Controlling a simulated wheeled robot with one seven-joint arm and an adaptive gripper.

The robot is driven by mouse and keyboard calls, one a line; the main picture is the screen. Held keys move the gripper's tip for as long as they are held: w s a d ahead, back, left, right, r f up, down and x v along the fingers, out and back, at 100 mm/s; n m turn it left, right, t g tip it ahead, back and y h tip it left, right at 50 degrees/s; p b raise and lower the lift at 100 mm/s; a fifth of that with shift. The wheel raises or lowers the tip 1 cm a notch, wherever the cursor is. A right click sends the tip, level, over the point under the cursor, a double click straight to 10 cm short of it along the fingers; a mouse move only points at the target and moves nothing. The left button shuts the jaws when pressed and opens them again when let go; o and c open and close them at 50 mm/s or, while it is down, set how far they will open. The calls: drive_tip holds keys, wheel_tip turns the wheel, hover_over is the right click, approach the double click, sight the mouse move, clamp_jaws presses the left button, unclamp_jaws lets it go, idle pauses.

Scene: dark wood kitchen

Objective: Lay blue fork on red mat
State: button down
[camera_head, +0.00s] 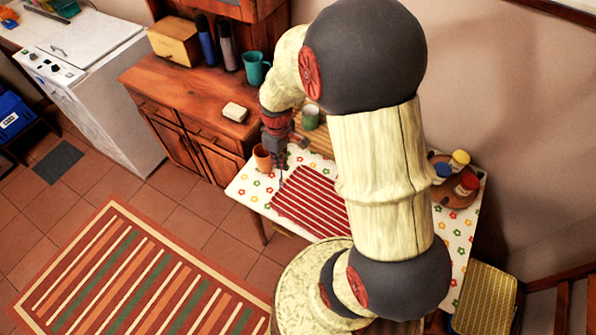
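The red mat (310,203) with pale stripes lies on a small table with a flowered white cloth. My gripper (279,160) points down above the table, at the mat's far left corner and beside a terracotta cup (262,157). A thin, dark, bluish sliver (281,180) shows just below the gripper tip. It may be the blue fork, but it is too small to tell, and I cannot see whether the gripper holds it. The fingers are too small to read as open or shut. My arm hides the right part of the mat and table.
The flowered table (245,187) also bears a green cup (310,117) and a round brown tray (456,196) with several jars. A wooden cabinet (190,100) stands behind at left, with a teal mug (256,68) on top. A yellow-seated chair (485,298) is at lower right.

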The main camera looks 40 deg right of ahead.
drive_tip(key=d+f+b, duration=0.1)
drive_tip(key=d+f, duration=0.5)
drive_tip(key=f, duration=0.3)
drive_tip(key=shift+f+b, duration=0.2)
drive_tip(key=shift+b, duration=0.15)
drive_tip(key=c, duration=2.5)
unclamp_jaws()
drive_tip(key=o, duration=0.4)
drive_tip(key=shift+o, duration=0.3)
wheel_tip(320, 180, up, 12)
drive_tip(key=p, duration=0.2)
drive_tip(key=shift+a, duration=0.2)
